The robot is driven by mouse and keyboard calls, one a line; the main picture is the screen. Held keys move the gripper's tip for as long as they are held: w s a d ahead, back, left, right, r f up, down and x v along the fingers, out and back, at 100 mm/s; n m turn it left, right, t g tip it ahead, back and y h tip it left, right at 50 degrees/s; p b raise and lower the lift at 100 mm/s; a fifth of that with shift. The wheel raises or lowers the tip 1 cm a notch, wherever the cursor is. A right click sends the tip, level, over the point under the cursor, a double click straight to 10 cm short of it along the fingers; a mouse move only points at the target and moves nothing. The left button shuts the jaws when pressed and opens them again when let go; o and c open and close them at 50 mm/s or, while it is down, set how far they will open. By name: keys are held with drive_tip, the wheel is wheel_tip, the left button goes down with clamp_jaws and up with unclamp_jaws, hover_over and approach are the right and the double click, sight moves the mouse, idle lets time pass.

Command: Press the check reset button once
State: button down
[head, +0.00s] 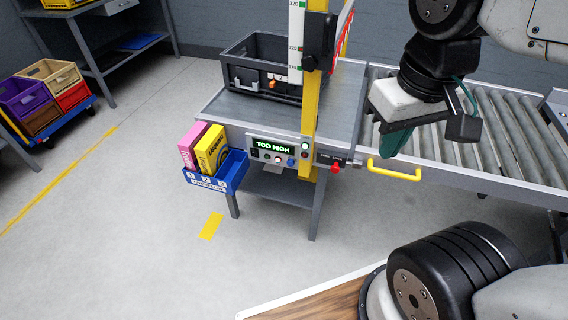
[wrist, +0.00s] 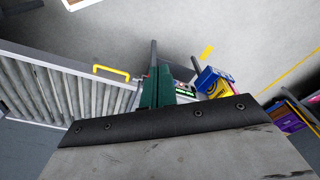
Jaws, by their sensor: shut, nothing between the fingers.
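The control panel (head: 283,152) is on the front of the measuring station. Its display (head: 273,145) reads "TOO HIGH" in green. Below it is a row of small buttons, with a blue one (head: 291,162) near the right end. Their labels are too small to read, so I cannot tell which is check reset. My gripper (head: 393,142) is shut and empty, with green fingers, above the roller conveyor and right of the panel, apart from it. In the wrist view the fingers (wrist: 157,86) partly hide the panel; the green display (wrist: 184,93) shows beside them.
A yellow post (head: 311,110) rises beside the panel. A red knob (head: 335,168) and a yellow handle (head: 394,170) stick out to the right. A blue bin (head: 230,173) with pink and yellow boxes hangs left. A dark crate (head: 250,79) stands on the station. The floor in front is clear.

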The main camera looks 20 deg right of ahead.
drive_tip(key=shift+w+d, duration=0.1)
drive_tip(key=shift+d, duration=0.05)
drive_tip(key=w+d+f+n+g+h, duration=0.1)
drive_tip(key=w+f+n+h, duration=0.6)
drive_tip(key=w, duration=0.4)
drive_tip(key=w+d+f+n+g+h, duration=0.1)
drive_tip(key=w+f+n+h, duration=0.4)
drive_tip(key=w+f+h, duration=0.5)
drive_tip(key=w+a+f+n+t+y, duration=0.1)
drive_tip(key=a+f+n+t, duration=0.3)
drive_tip(key=f, duration=0.5)
drive_tip(key=w+a+f+n+t+y, duration=0.2)
drive_tip(key=a+f+n+t, duration=0.3)
drive_tip(key=f, duration=0.5)
drive_tip(key=w+a+f+n+t+y, duration=0.2)
drive_tip(key=f+n+t, duration=0.4)
drive_tip(key=f, duration=0.3)
drive_tip(key=shift+w+a+f+n+y, duration=0.25)
drive_tip(key=shift+a+n+y, duration=0.45)
drive_tip(key=shift+a+n, duration=0.35)
